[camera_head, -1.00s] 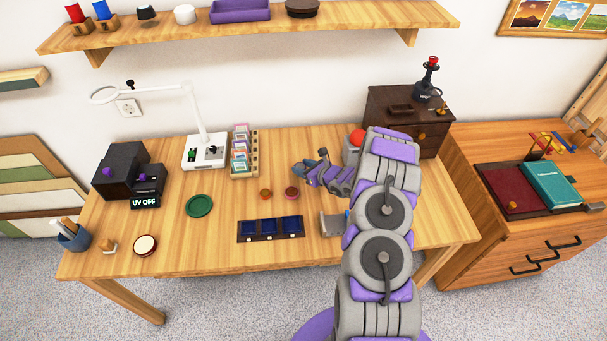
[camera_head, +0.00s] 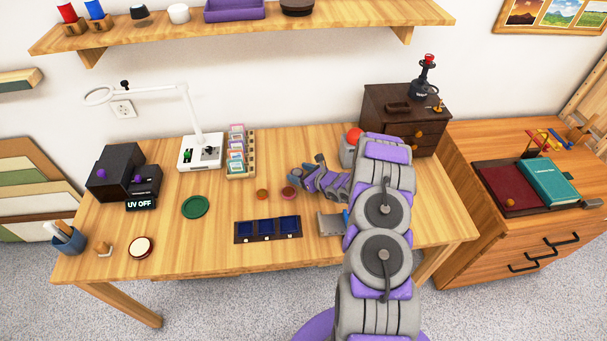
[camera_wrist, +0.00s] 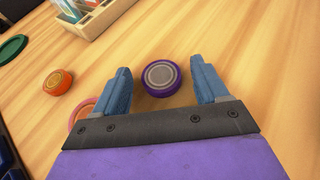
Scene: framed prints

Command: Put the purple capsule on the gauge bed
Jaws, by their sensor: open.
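The purple capsule (camera_wrist: 161,78) is a short round disc with a grey top, seen in the wrist view between the two blue fingertips of my gripper (camera_wrist: 161,68). There is a gap on each side of it. In the head view my gripper (camera_head: 304,170) is low over the middle of the table, and the purple capsule cannot be made out there. A grey metal piece (camera_head: 330,223) with a blue part, partly behind my arm, may be the gauge bed; I cannot tell for sure.
An orange capsule (camera_wrist: 57,82) and a pinkish capsule (camera_wrist: 82,115) lie close by; my gripper partly covers the pinkish one. A dark tray with blue squares (camera_head: 268,229), a green disc (camera_head: 195,207) and a card rack (camera_head: 238,155) stand around. Bare wood lies between them.

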